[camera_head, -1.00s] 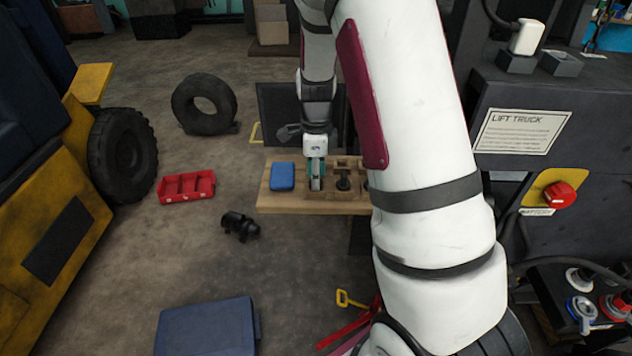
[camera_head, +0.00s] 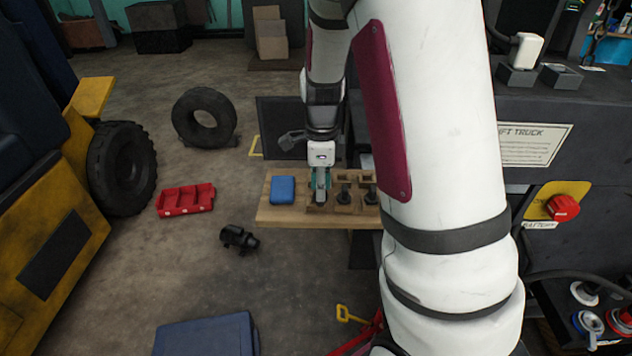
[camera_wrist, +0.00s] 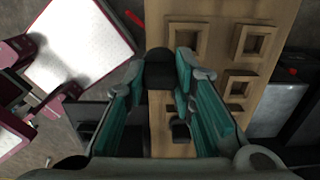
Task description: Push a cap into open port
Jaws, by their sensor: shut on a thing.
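My gripper (camera_head: 320,196) is low over the wooden board at its front middle. In the wrist view, its teal-padded fingers (camera_wrist: 160,90) are closed on a black cap (camera_wrist: 159,72), which shows as a dark rounded end between the fingertips. In the head view the fingers hide most of this cap; I cannot tell if it still touches the board. Two black upright pieces (camera_head: 344,193), likely caps, stand in square holders right of my gripper. Round ring-shaped fittings (camera_head: 588,325) show at the lower right on the dark truck body; I cannot tell which port is open.
The wooden board (camera_head: 275,215) carries a blue box (camera_head: 283,190) and several square frames (camera_wrist: 246,42). A red tray (camera_head: 186,200), a black object (camera_head: 239,239) and a tyre (camera_head: 205,118) lie on the floor. The dark truck body (camera_head: 590,120) stands right.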

